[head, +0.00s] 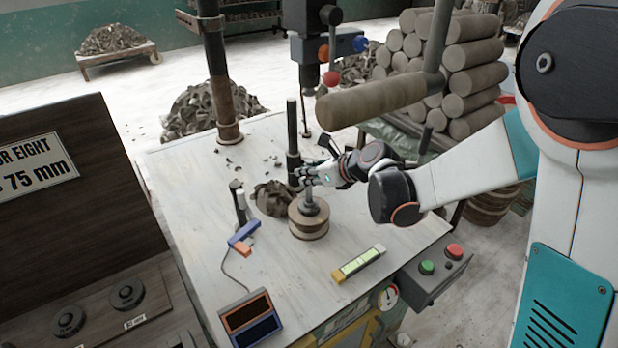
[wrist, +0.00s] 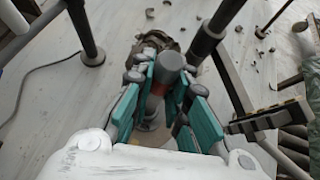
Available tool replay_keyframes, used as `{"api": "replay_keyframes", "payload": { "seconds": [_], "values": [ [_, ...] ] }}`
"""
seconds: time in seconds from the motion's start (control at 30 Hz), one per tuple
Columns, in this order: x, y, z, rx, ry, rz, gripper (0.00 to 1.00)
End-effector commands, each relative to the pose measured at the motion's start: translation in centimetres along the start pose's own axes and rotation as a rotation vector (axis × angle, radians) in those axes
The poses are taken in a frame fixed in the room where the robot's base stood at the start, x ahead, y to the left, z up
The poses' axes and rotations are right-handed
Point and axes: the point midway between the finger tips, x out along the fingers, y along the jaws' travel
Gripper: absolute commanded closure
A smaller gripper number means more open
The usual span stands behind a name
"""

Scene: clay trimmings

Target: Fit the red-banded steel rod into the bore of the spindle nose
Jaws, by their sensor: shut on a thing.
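The steel rod (wrist: 170,66) stands between the teal finger pads of my gripper (wrist: 168,95) in the wrist view, its grey end toward the camera and its red band (wrist: 176,92) just below. In the head view my gripper (head: 306,177) is shut on the rod, mostly hidden by the fingers. Below the fingers, a grey steel piece (head: 309,204) rises from the top of a round tan-and-brown block (head: 308,226) on the table; this appears to be the spindle nose. The bore and the rod's lower end are hidden, so I cannot tell whether the rod is inside.
A pale worktable (head: 200,200) carries a clay trimmings heap (head: 271,198) beside the block and dark upright posts (head: 292,130) behind. A blue-orange tool (head: 243,237), a dark two-panel box (head: 250,318) and a yellow-green level (head: 358,264) lie in front. A clay log (head: 370,100) hangs above my wrist.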

Motion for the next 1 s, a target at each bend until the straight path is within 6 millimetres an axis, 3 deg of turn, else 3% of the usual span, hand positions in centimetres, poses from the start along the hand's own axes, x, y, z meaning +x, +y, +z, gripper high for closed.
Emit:
{"api": "replay_keyframes", "payload": {
  "seconds": [0.3,0.33,0.4,0.83,1.0],
  "values": [
    [0.1,0.0,-0.2,0.000,-0.001,0.000,1.00],
    [0.1,0.0,-0.2,0.000,0.000,0.000,0.80],
    [0.1,0.0,-0.1,0.000,0.000,0.000,0.65],
    [-0.3,0.0,0.2,0.000,0.000,0.000,0.65],
    [-3.0,0.0,0.3,0.002,0.000,-0.001,0.65]
  ]
}}
